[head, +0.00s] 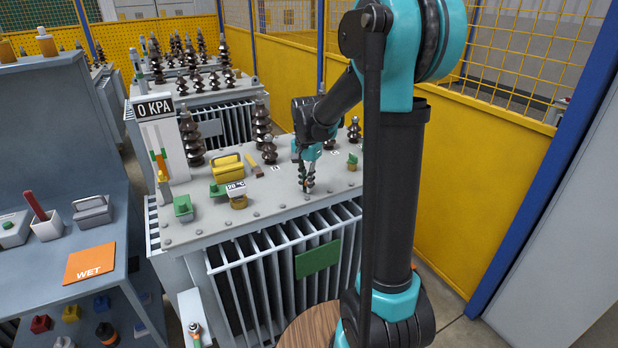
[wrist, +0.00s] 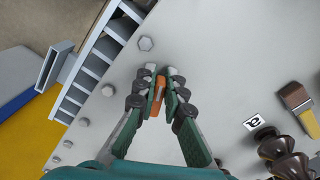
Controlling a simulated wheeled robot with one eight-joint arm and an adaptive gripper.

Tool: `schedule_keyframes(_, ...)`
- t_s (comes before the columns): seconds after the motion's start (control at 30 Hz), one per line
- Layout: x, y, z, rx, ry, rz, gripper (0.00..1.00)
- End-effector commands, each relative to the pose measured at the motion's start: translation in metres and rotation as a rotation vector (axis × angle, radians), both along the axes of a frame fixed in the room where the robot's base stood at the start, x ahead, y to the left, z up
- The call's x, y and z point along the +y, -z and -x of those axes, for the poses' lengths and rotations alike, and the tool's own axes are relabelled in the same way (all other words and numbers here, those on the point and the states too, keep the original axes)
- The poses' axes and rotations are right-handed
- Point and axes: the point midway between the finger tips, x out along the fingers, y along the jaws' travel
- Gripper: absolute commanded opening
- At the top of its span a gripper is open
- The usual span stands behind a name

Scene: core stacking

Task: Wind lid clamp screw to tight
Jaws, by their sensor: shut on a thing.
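My gripper (head: 307,186) points down at the front part of the grey transformer lid (head: 280,212). In the wrist view my gripper (wrist: 159,75) has its two fingers closed around a small orange piece (wrist: 154,111), which appears to be the lid clamp screw. The fingers hide much of it, so I cannot tell how far it is wound in.
On the lid stand brown insulators (head: 191,140), a yellow box (head: 227,164), a green-topped block (head: 183,207), a small dial block (head: 238,197) and a brush (wrist: 297,103). A 0 KPA gauge (head: 156,107) rises at the left. A bench (head: 120,228) with an orange WET card (head: 90,263) stands left.

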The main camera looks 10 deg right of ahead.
Motion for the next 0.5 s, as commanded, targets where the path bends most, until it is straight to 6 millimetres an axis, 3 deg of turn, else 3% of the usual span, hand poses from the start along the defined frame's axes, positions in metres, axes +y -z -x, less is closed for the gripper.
schedule_keyframes(0.5, 0.0037, -0.0002, -0.0059, -0.001, 0.416, 0.001, 0.0)
